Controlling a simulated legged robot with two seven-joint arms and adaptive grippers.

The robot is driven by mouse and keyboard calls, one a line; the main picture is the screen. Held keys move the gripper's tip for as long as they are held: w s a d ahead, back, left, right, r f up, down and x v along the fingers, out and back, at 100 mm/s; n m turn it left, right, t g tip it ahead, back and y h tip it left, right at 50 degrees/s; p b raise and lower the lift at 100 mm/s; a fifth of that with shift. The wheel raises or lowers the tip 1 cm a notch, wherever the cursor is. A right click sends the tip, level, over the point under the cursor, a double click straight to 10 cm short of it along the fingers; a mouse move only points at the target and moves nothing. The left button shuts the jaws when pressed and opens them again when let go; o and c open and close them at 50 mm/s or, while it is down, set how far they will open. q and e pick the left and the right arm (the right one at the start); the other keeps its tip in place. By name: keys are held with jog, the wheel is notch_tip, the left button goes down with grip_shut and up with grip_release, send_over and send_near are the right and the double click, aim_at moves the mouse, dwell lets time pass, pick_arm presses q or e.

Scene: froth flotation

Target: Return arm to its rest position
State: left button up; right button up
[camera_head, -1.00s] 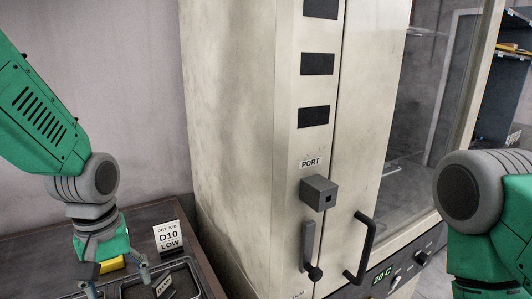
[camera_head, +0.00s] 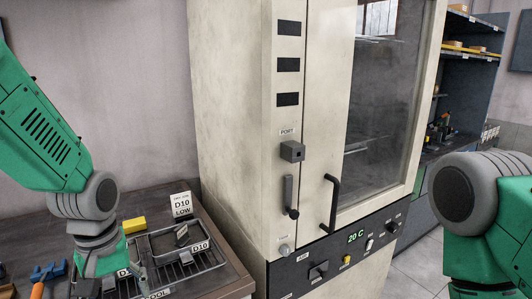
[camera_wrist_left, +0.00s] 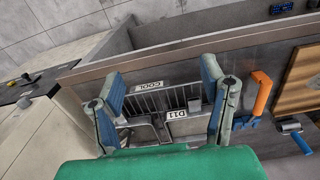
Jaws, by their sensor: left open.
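My left arm comes in from the left in the head view. Its gripper (camera_head: 112,284) is over the wire rack (camera_head: 207,270) on the bench, with its fingers apart and nothing seen between them. In the left wrist view the open fingers (camera_wrist_left: 164,78) frame the rack, with its "COOL" (camera_wrist_left: 149,86) and "D11" (camera_wrist_left: 177,114) labels behind them. Whether the fingertips touch the rack, I cannot tell. My right arm (camera_head: 470,200) shows at the right edge of the head view; its gripper is out of view.
A tall cream cabinet (camera_head: 235,110) with a glass door, black handle (camera_head: 332,203) and "20 C" panel (camera_head: 356,237) stands beside the bench. A "D10 LOW" sign (camera_head: 181,204) and yellow block (camera_head: 134,225) stand behind the rack. An orange handle (camera_wrist_left: 262,92) lies beside it.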

pick_arm(q)
jog(key=s+a+f+m+b, duration=0.15)
jog(key=s+f+b, duration=0.3)
jog(key=f, duration=0.95)
jog(key=s+a+f+m+b, duration=0.1)
jog(key=s+f+m+b, duration=0.15)
jog(key=s+f, duration=0.7)
jog(key=s+d+f+m+b, duration=0.1)
jog(key=s+f+b, duration=0.3)
jog(key=f, duration=0.9)
jog(key=shift+s+d+f+m, duration=0.15)
jog(key=shift+s+f+m, duration=0.45)
jog(key=shift+s, duration=1)
pick_arm(e)
notch_tip(320, 180, down, 12)
jog(key=shift+w+d, duration=0.25)
jog(key=shift+w, duration=0.1)
